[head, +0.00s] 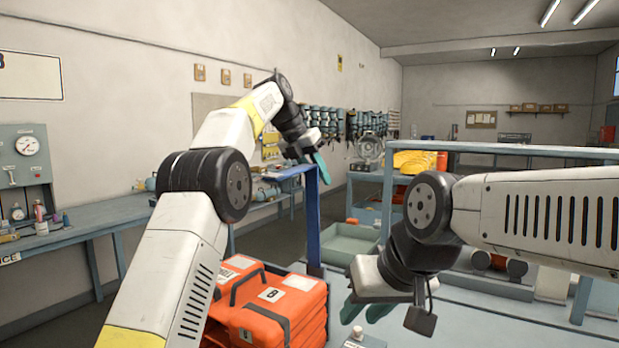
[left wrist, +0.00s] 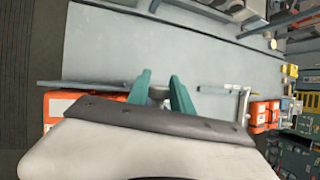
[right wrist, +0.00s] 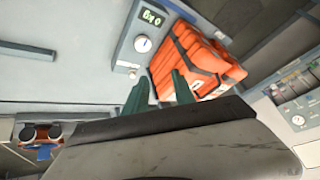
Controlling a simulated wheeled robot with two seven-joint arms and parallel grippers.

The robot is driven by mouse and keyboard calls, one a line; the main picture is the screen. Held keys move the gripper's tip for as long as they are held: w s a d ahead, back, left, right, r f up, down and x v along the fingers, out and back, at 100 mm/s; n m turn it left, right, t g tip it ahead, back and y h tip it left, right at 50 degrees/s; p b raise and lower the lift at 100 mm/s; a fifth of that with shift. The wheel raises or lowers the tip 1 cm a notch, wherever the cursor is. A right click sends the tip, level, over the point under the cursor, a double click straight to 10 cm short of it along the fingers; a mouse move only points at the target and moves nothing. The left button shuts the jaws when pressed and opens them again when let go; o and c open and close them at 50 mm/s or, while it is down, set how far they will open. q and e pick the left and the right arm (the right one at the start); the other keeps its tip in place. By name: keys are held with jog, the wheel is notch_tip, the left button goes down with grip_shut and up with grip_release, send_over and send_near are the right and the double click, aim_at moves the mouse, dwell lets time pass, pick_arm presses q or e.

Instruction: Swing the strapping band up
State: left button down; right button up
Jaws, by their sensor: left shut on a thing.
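The strapping band looks to be the blue bar (head: 313,225) standing nearly upright behind the orange cases, with a blue arm at its top running left. My left gripper (head: 320,168) is at the bar's upper end, shut on it. In the left wrist view, the left fingers (left wrist: 159,82) close around a small grey piece, and a long blue-grey bar (left wrist: 95,84) runs beside them. My right gripper (head: 366,310) is lower, over the bench to the right of the cases, open and empty. Its parted fingers also show in the right wrist view (right wrist: 160,85).
Stacked orange cases (head: 275,305) stand left of the right gripper; they also show in the right wrist view (right wrist: 195,62). A green tray (head: 350,243) lies behind. A blue-grey rail frame (head: 530,151) stands at the right. A workbench (head: 100,228) runs along the left wall.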

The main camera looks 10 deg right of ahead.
jog(key=shift+w+d+r, duration=0.1)
jog(key=shift+w+d, duration=0.1)
jog(key=shift+w, duration=0.1)
jog(key=c, duration=0.4)
jog(key=w+d+r+n+t, duration=0.1)
jog(key=w+d, duration=0.1)
jog(key=w, duration=0.1)
jog(key=w+d+r+n+t+h, duration=0.1)
jog(key=w+d+r+t, duration=0.1)
jog(key=w, duration=0.2)
jog(key=w+d+r+n+t+h, duration=0.1)
jog(key=w+d+r+n, duration=0.1)
jog(key=w, duration=0.1)
jog(key=shift+w+d+t, duration=0.4)
grip_shut()
jog(key=w+a+r+n+t+y, duration=0.1)
jog(key=w+r+n+t+y, duration=0.35)
jog(key=w+r+n, duration=0.65)
jog(key=s+a+f+n+g+y, duration=0.1)
jog(key=s+a+f+n+y, duration=0.15)
jog(key=a+n+y, duration=0.65)
jog(key=w+r+n+h, duration=0.1)
jog(key=w+h, duration=0.1)
jog(key=w, duration=0.8)
jog(key=shift+a+n, duration=0.35)
jog(key=shift+n, duration=0.05)
